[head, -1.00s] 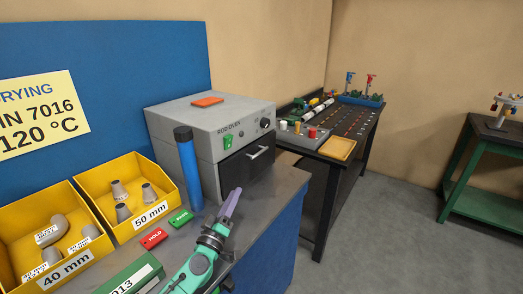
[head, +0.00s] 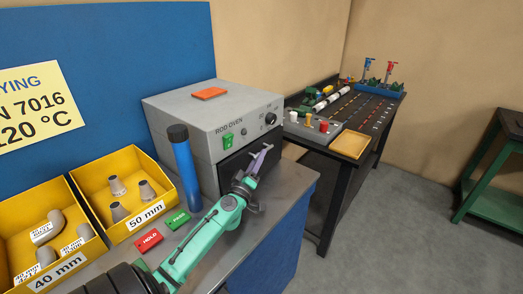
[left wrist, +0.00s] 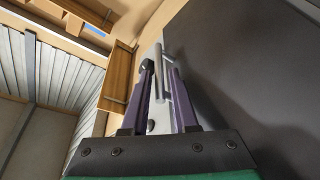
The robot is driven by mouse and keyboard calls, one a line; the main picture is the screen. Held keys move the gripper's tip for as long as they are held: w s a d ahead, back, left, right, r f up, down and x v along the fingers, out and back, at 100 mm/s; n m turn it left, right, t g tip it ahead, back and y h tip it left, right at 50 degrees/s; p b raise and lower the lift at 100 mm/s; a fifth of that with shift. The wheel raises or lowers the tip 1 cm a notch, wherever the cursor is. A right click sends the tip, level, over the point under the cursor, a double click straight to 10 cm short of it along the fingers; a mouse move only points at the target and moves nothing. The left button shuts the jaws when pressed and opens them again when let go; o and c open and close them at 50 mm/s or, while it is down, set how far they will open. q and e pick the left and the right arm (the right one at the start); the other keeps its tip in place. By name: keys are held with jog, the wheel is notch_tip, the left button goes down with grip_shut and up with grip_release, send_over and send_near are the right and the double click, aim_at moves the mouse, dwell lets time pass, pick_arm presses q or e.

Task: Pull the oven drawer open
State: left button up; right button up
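The grey rod oven (head: 185,122) stands on the bench, with its dark drawer front (head: 232,168) facing right and closed. The silver drawer handle (left wrist: 159,68) shows in the left wrist view beside the dark front. My left gripper (head: 260,157) is at the handle, its purple fingers hiding part of it in the head view. In the left wrist view the fingers (left wrist: 160,82) are apart, one on each side of the handle bar. I cannot see clear contact with the bar. My right gripper is not in view.
A blue cylinder with a black cap (head: 186,165) stands left of the oven. Yellow bins (head: 117,160) and red (head: 148,240) and green (head: 177,220) tags are on the bench. A black table (head: 352,185) stands behind at right. The floor beyond the bench edge is clear.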

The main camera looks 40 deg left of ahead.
pick_arm(q)
jog(key=shift+x, duration=1.2)
jog(key=shift+s, duration=0.1)
grip_shut()
dwell(0.4)
